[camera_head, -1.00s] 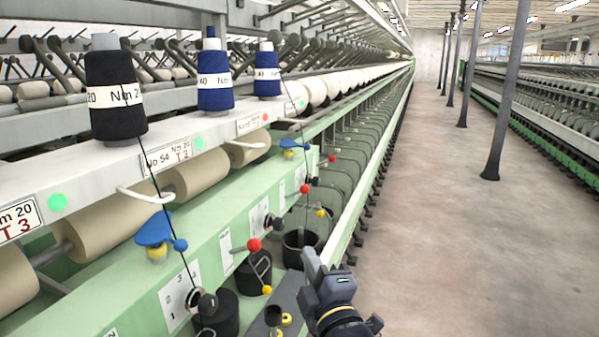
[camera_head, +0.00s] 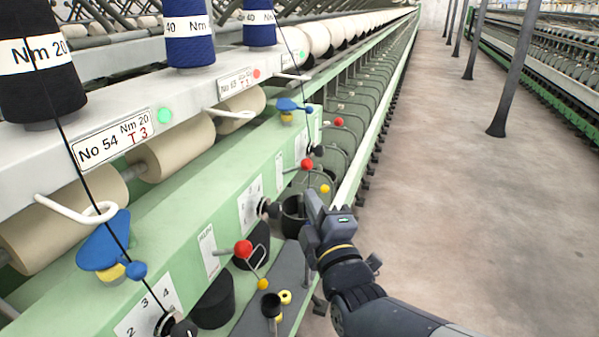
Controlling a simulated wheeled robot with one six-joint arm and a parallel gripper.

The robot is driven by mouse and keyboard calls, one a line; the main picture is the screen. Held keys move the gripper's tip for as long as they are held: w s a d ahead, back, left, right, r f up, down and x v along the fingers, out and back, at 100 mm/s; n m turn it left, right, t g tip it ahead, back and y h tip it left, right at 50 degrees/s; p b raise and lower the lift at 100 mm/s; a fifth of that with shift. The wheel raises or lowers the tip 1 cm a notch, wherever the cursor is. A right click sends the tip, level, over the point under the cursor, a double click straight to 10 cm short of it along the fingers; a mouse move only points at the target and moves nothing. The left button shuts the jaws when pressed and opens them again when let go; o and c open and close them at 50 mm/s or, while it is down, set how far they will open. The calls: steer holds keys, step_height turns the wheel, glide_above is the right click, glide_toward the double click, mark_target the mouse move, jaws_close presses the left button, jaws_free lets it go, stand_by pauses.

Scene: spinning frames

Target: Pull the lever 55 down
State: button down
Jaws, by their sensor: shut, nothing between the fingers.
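Three red-knobbed levers show on the green machine front: a near one (camera_head: 243,249), a middle one (camera_head: 307,165) and a far one (camera_head: 339,122). The near lever's arm points left from its knob. A plate reading No 54 (camera_head: 113,139) is on the white rail; the number on the plate beyond it (camera_head: 237,82) is too small to read surely. I cannot tell which lever is 55. My gripper (camera_head: 324,200) is shut and empty, to the right of the near lever and below the middle one, apparently touching neither.
Black and blue yarn cones (camera_head: 190,35) stand on the white rail. Blue levers (camera_head: 106,245) and yellow knobs (camera_head: 263,284) stick out from the front. Dark cans (camera_head: 213,302) stand below. The aisle floor (camera_head: 450,200) at right is open, with grey posts (camera_head: 512,70).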

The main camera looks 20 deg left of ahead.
mark_target(296, 167)
steer(key=p+x, duration=0.4)
steer(key=x, duration=0.6)
